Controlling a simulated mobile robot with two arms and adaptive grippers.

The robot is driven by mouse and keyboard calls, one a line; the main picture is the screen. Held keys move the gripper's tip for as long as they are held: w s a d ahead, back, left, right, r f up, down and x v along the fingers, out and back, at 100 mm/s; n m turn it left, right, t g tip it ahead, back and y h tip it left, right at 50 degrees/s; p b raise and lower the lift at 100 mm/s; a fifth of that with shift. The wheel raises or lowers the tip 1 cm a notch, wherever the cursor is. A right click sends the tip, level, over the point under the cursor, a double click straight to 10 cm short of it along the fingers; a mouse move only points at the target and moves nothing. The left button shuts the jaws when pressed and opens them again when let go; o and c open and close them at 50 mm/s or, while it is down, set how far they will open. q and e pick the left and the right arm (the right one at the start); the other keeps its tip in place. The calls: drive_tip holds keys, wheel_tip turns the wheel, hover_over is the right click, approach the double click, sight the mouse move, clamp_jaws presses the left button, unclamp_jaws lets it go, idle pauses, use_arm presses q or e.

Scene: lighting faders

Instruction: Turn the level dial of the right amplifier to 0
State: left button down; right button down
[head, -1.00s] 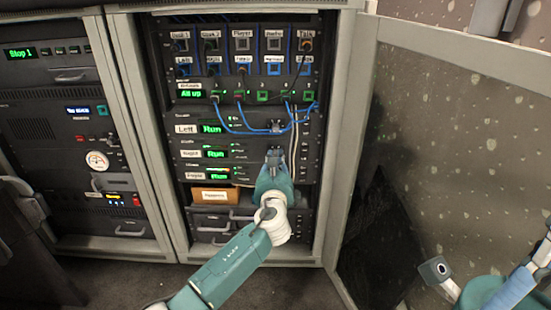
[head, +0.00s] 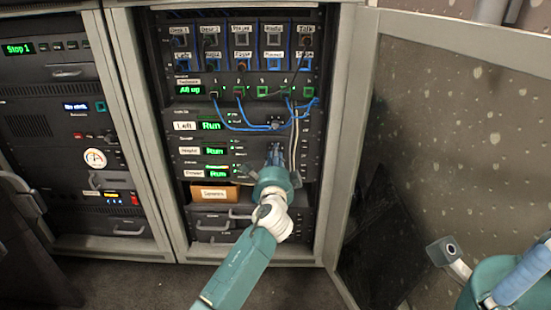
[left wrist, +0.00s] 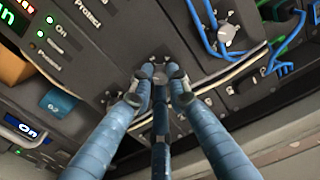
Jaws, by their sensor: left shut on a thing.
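The right amplifier (head: 190,151) is the middle of three dark units, with a white label and a green "Run" display. Its level dial (left wrist: 160,73) shows in the left wrist view as a small grey knob between my fingertips. My left gripper (head: 275,155) is in front of that unit, its fingers (left wrist: 159,88) shut on the dial from both sides. The fingers hide much of the dial, and I cannot read its setting. The left amplifier's dial (head: 276,122) is just above, also seen in the wrist view (left wrist: 228,32).
Blue cables (head: 245,129) hang above, and loop by the upper dial in the wrist view (left wrist: 205,35). Light cables (head: 294,150) run down right of the gripper. A cardboard box (head: 214,195) is below. The open cabinet door (head: 440,130) stands to the right.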

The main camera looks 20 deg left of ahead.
use_arm(q)
drive_tip(key=shift+a+n, duration=0.2)
drive_tip(key=shift+n, duration=0.4)
drive_tip(key=shift+f, duration=0.1)
drive_tip(key=c, duration=1.7)
unclamp_jaws()
drive_tip(key=shift+s+a, duration=0.1)
drive_tip(key=shift+a, duration=0.05)
drive_tip(key=shift+o, duration=0.2)
drive_tip(key=shift+d, duration=0.2)
drive_tip(key=v, duration=1.2)
